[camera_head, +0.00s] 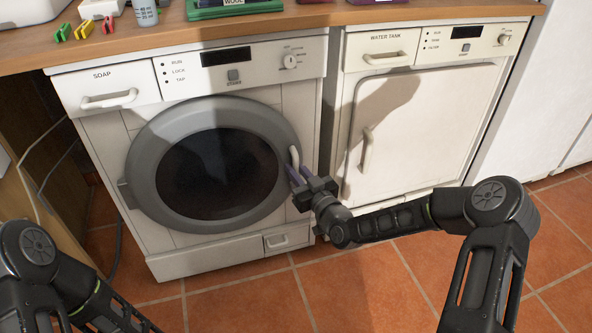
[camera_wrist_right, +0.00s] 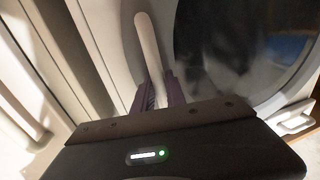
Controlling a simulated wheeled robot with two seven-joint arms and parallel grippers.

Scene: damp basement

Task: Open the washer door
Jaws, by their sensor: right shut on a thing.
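The washer (camera_head: 110,140) stands at the left under the counter, with a round grey door (camera_head: 142,165) and dark glass. The door looks closed, flush with the front. Its pale upright handle (camera_head: 295,157) sits on the right side of the door ring. My right gripper (camera_head: 295,175) is at this handle, its purple fingers shut on the lower part of it. In the right wrist view the handle (camera_wrist_right: 148,45) rises from between the two fingers (camera_wrist_right: 158,92). My left arm shows at the lower left of the head view, but its gripper is out of view.
A dryer-like machine with a water tank drawer (camera_head: 425,130) stands to the right, its own door handle (camera_head: 367,150) near the washer. The wooden counter (camera_head: 290,22) runs above both, with several small items on it. The tiled floor (camera_head: 240,300) in front is clear.

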